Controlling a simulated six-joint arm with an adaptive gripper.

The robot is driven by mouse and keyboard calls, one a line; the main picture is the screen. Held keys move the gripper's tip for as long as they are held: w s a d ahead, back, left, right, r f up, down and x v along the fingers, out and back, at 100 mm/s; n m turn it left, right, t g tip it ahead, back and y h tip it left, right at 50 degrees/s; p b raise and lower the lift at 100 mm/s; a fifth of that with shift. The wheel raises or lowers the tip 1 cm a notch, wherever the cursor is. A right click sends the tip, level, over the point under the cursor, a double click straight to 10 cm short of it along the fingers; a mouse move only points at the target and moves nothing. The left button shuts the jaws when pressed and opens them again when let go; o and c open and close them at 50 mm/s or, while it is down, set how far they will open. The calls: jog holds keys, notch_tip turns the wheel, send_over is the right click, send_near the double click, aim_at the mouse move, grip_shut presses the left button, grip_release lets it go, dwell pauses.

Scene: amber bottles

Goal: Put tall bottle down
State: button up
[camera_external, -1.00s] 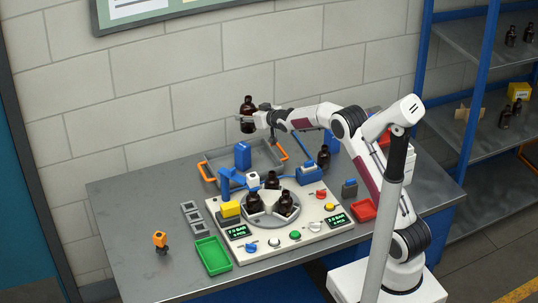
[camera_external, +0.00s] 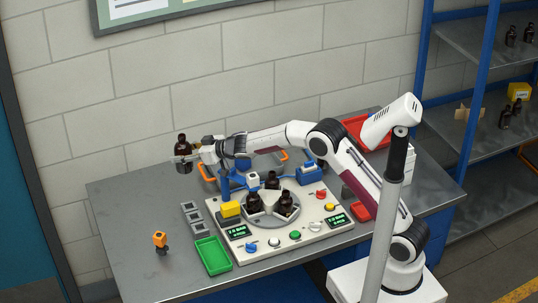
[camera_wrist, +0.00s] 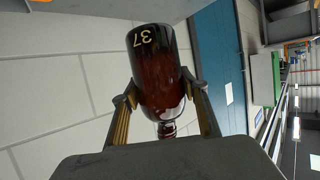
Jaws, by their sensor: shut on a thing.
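My gripper (camera_external: 184,155) is shut on a dark amber tall bottle (camera_external: 183,147) and holds it in the air above the back left of the table. The bottle stands about upright in the external view. In the wrist view the bottle (camera_wrist: 160,75) sits between both fingers (camera_wrist: 163,103) and bears the number 37. Its neck points toward the gripper's palm in that view.
The grey table (camera_external: 130,210) has bare room at its left. Three small square frames (camera_external: 192,217), a green tray (camera_external: 212,255) and an orange device (camera_external: 160,241) lie there. A white panel (camera_external: 290,245) carries a round holder with several bottles (camera_external: 286,203).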

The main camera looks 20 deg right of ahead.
jog(key=s+a+f+n+g+y, duration=0.15)
jog(key=s+a+n+g, duration=0.25)
jog(key=s+a, duration=1.05)
jog(key=s+a+n+g+y, duration=0.3)
jog(key=s+a, duration=0.8)
jog(key=s, duration=0.6)
jog(key=shift+w+f, duration=0.15)
jog(key=shift+f, duration=2.2)
jog(key=shift+f, duration=0.1)
jog(key=shift+f, duration=3)
jog(key=shift+f, duration=0.15)
jog(key=shift+f, duration=1.75)
jog(key=shift+f, duration=0.15)
